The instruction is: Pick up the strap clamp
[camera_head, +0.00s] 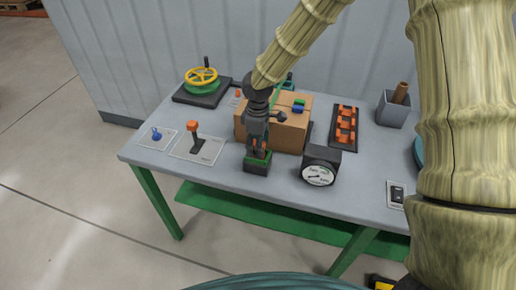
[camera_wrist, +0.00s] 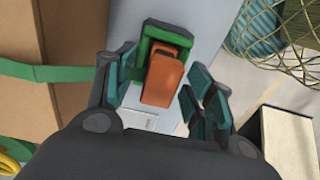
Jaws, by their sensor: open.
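The strap clamp appears in the wrist view as an orange lever (camera_wrist: 162,76) in a green frame (camera_wrist: 146,47). A green strap (camera_wrist: 40,70) runs from the clamp across the cardboard box (camera_wrist: 68,45). My gripper (camera_wrist: 160,88) is open, with one teal finger on each side of the orange lever. I cannot tell whether either finger touches it. In the head view, my gripper (camera_head: 257,150) points down in front of the box (camera_head: 286,134), over the green clamp base (camera_head: 257,160). The fingers partly hide the clamp there.
On the grey table (camera_head: 345,195), a black gauge (camera_head: 321,166) stands close to the right of the clamp. An orange-topped lever (camera_head: 194,138) and a yellow handwheel (camera_head: 201,76) are left. An orange-and-black rack (camera_head: 343,127) and a grey holder (camera_head: 393,109) are right.

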